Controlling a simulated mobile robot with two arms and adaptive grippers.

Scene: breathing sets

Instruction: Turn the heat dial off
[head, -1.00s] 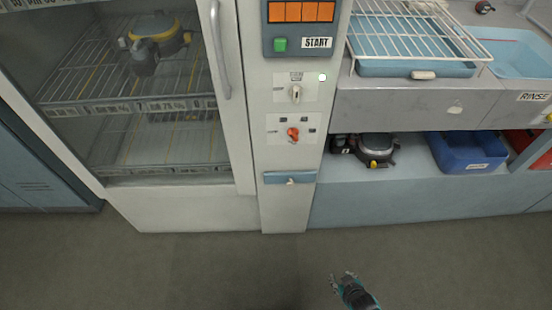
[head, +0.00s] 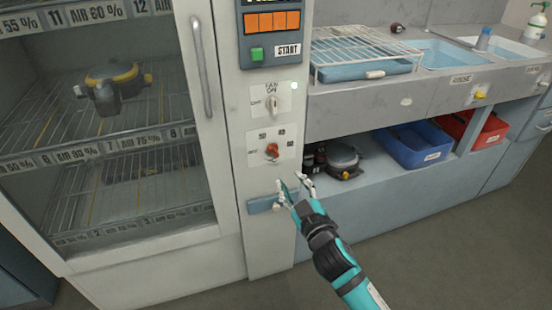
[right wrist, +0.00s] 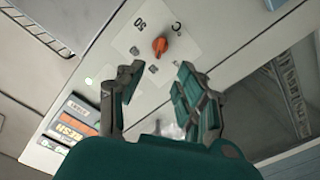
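My right gripper (head: 295,187) is in front of the column, a little below and right of the heat dial in the head view. Its fingers (right wrist: 160,76) are spread apart and empty, and the dial shows just beyond the gap between their tips. My left gripper is not in view.
A glass-doored drying cabinet (head: 110,110) with a vertical handle (head: 201,68) stands left of the column. A blue ledge (head: 264,205) juts out below the dials. On the right are a sink counter (head: 375,97), a lower shelf with a mask, and blue (head: 412,150) and red crates.

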